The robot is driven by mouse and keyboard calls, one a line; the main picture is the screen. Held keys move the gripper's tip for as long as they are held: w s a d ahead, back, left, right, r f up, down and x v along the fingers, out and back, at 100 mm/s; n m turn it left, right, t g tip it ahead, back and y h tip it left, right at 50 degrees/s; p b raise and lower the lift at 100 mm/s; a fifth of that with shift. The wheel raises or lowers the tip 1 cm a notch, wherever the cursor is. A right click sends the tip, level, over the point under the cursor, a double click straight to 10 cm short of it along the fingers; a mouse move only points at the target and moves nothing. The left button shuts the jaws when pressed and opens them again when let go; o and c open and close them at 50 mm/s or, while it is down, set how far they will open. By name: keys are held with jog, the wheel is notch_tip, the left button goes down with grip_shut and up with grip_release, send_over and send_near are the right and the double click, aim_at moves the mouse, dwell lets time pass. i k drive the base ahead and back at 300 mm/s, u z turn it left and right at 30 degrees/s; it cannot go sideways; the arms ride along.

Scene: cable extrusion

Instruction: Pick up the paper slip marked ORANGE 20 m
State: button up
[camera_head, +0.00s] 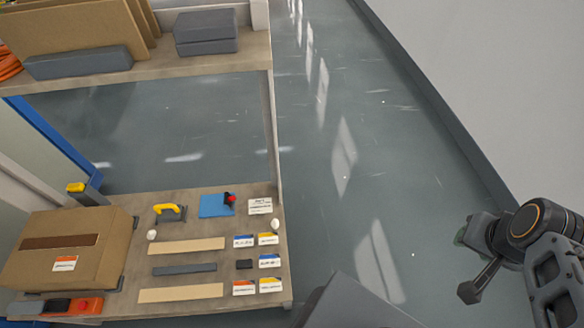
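Several small paper slips lie in a group near the right end of the lower wooden shelf. One slip with an orange-red band (244,288) is at the front, left of a slip with a yellow band (271,286). Slips with blue bands (244,241) (270,261) and another yellow-banded slip (268,239) lie behind them. The print is too small to read. My gripper (472,265) is at the far right over the floor, well apart from the slips. Its finger opening is not clear.
A cardboard box (65,250) stands on the lower shelf (200,312) at left. Flat strips (186,246), a yellow-handled tool (170,212), a blue pad (216,205) and a white card (260,206) lie nearby. A shelf post (272,140) rises behind; open floor (345,220) lies right.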

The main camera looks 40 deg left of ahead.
aim_at(256, 207)
jog(key=i, duration=1.9)
jog(key=u, duration=4.15)
jog(key=i, duration=0.5)
